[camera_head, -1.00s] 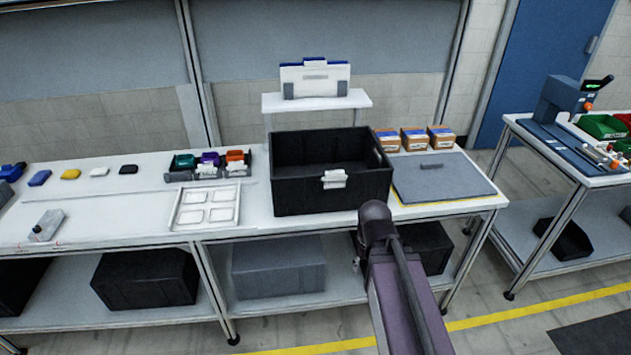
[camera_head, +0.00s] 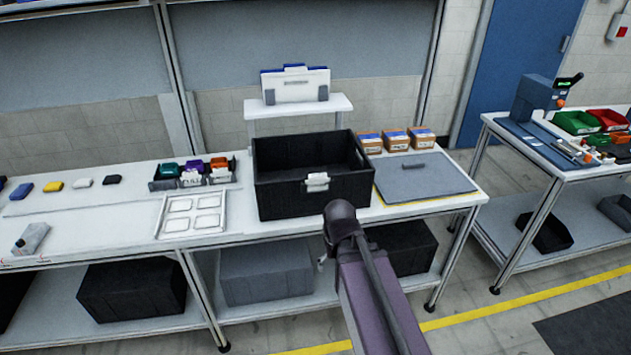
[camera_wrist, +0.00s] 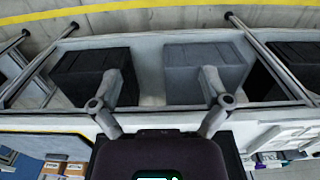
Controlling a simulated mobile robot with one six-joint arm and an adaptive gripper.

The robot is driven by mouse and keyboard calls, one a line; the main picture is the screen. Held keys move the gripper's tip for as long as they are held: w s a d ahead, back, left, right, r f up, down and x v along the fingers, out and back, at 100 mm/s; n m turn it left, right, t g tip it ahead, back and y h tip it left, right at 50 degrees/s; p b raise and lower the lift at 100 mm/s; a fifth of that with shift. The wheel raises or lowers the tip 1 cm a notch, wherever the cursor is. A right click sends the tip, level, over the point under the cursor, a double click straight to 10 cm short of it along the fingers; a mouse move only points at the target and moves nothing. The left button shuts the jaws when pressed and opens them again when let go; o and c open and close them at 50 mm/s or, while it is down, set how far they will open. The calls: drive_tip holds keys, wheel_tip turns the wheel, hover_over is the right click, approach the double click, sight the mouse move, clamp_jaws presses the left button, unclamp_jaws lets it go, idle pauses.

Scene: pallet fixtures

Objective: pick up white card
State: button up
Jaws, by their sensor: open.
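A small white piece (camera_head: 82,182) lies flat on the left of the long table, between a yellow piece and a black piece. White cards (camera_head: 191,179) also stand at the front of a dark divided holder (camera_head: 165,184); which of these is the white card I cannot tell. My gripper (camera_wrist: 160,103) shows in the wrist view with its two fingers spread and nothing between them. It is over the table's front side, apart from the white pieces. In the head view my arm hides the gripper.
A black crate (camera_head: 280,200) stands mid-table, with a white tray (camera_head: 163,230) to its left and a grey panel (camera_head: 425,178) to its right. Blue (camera_head: 21,191), yellow (camera_head: 53,186) and black (camera_head: 112,179) pieces lie at left. Dark bins (camera_head: 130,290) sit on the lower shelf.

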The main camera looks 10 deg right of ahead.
drive_tip(key=w+r+t+p, duration=0.1)
drive_tip(key=w+r+p, duration=2.2)
drive_tip(key=w, duration=0.3)
drive_tip(key=shift+w+d+r, duration=0.25)
drive_tip(key=shift+r, duration=0.15)
drive_tip(key=shift+f, duration=0.15)
drive_tip(key=b, duration=0.9)
hover_over(318, 175)
drive_tip(key=f, duration=0.8)
drive_tip(key=shift+s+f, duration=0.15)
drive_tip(key=shift+s, duration=0.2)
drive_tip(key=shift+f, duration=0.15)
drive_tip(key=f+b, duration=0.2)
drive_tip(key=w+f+b, duration=0.1)
drive_tip(key=f+b, duration=0.1)
drive_tip(key=shift+f+b, duration=0.35)
drive_tip(key=shift+f, duration=0.05)
drive_tip(key=c, duration=0.7)
